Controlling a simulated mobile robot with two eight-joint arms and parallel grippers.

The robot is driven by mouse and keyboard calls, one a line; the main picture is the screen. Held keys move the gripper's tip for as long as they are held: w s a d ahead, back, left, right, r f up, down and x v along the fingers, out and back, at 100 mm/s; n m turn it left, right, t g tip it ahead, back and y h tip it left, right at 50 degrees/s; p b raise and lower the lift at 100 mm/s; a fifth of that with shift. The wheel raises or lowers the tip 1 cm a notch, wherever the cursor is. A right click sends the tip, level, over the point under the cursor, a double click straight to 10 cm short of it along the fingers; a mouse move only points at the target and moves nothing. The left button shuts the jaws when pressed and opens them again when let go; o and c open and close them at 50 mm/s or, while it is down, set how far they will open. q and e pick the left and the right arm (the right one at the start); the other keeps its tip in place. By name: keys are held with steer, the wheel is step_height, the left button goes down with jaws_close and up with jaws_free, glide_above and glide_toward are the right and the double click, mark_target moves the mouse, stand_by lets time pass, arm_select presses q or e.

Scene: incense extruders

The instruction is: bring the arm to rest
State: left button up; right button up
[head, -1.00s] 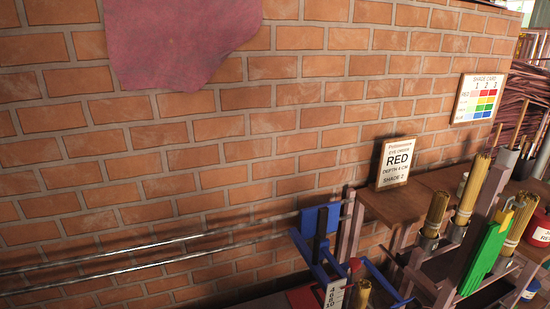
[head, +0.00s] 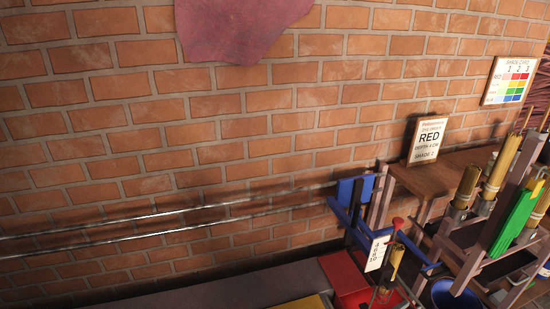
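Neither of my grippers nor my arms shows clearly in the head view. A sign reading RED (head: 428,140), with a depth line and a shade line in smaller print, stands on a brown wooden shelf (head: 420,181) against the brick wall. A blue frame part (head: 352,191) stands below and left of the shelf, with a white scale card (head: 377,253) beside it. A bundle of tan sticks (head: 391,264) stands right of the card. More stick bundles (head: 497,172) stand in a wooden rack at the right, beside a green board (head: 514,222).
A colour chart (head: 510,81) and a pinkish cloth (head: 240,27) hang on the wall. Two metal rails (head: 150,226) run along the wall at the left. A red block (head: 343,277) and a yellow surface (head: 303,302) lie low. A blue bowl (head: 452,296) is at the lower right.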

steer(key=s+a+r+m+g+y, duration=0.1)
steer(key=s+a+r+m+y, duration=0.25)
steer(key=s+a, duration=0.45)
steer(key=s+a+r+m+g+y, duration=0.1)
steer(key=s+a+r+m+y, duration=0.25)
steer(key=s+a, duration=0.45)
steer(key=s+a+r+m+g+y, duration=0.15)
steer(key=s+a+m+y, duration=0.3)
steer(key=s, duration=0.65)
arm_select(q)
step_height(320, 180, up, 23)
steer(key=w+t+p, duration=0.1)
steer(key=p, duration=1.9)
steer(key=shift+w+r, duration=0.15)
steer(key=shift+w, duration=0.15)
arm_select(e)
step_height(320, 180, up, 23)
steer(key=w+t, duration=0.1)
steer(key=w, duration=0.1)
steer(key=shift+w+d+r, duration=0.15)
steer(key=shift+w+r, duration=0.05)
arm_select(q)
steer(key=shift+s, duration=0.1)
arm_select(e)
steer(key=shift+s, duration=0.1)
